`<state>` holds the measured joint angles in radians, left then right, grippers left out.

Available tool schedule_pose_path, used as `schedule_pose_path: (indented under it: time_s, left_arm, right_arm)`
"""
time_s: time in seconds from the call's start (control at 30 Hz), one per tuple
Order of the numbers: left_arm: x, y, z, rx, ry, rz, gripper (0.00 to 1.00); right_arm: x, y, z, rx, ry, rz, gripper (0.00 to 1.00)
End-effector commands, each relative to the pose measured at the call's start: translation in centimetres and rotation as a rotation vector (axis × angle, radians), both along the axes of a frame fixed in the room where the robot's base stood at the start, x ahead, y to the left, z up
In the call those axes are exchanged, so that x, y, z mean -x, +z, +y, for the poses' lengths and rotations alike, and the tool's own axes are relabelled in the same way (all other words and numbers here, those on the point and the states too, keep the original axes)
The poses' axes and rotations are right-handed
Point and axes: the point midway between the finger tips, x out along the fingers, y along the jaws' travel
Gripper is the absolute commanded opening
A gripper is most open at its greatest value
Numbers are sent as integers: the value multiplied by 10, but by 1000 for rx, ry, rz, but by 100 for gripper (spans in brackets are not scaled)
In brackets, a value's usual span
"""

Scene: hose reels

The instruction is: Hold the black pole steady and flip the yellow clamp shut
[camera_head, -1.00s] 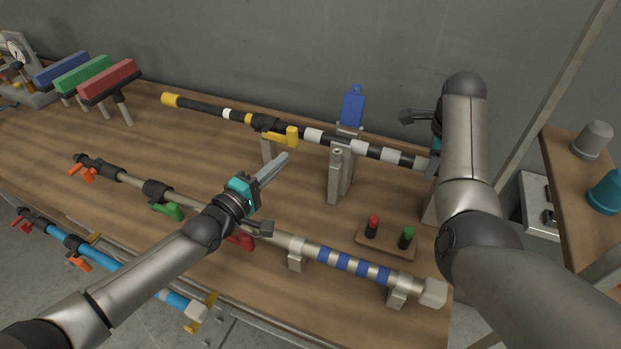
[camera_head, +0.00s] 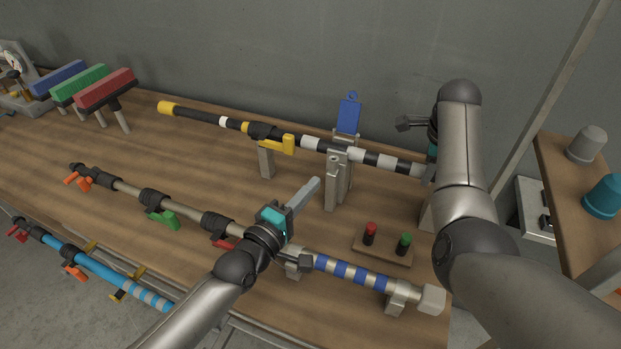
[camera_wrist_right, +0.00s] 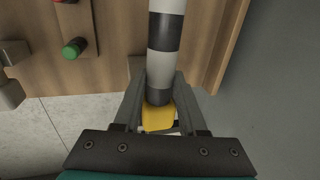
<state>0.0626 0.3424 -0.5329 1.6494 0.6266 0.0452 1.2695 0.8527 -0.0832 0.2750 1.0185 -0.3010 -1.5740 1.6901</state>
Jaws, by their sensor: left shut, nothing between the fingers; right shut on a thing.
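The black pole (camera_head: 195,114), with white bands and a yellow left tip, lies along the back of the table on grey supports. The yellow clamp (camera_head: 283,143) sits at a black collar on it, its lever pointing right and standing off the pole's near side. My left gripper (camera_head: 314,184) is shut and empty, in front of the pole and below right of the clamp, apart from both. My right gripper (camera_wrist_right: 158,100) is shut on the pole's right end, by its yellow end piece (camera_wrist_right: 158,117). In the head view my right arm hides that grip.
A tan pole (camera_head: 126,188) with a blue-striped right part lies nearer, partly behind my left arm. A blue pole (camera_head: 95,265) lies lower left. A block with red and green knobs (camera_head: 383,250) and a grey post (camera_head: 333,185) stand nearby. Brushes (camera_head: 105,90) stand back left.

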Motion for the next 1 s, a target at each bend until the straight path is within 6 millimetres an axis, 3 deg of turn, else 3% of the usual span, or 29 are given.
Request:
schedule_pose_path:
  time_s: [0.07, 0.33, 0.73, 1.0]
  left_arm:
    - [0, 0, 0, 0, 0, 0, 0]
    - [0, 0, 0, 0, 0, 0, 0]
    - [0, 0, 0, 0, 0, 0, 0]
    - [0, 0, 0, 0, 0, 0, 0]
  right_arm:
    - [0, 0, -1, 0, -2, 0, 45]
    - [0, 0, 0, 1, -1, 0, 76]
    - [1, 7, 0, 1, 0, -3, 76]
    - [11, 49, 4, -1, 0, -5, 76]
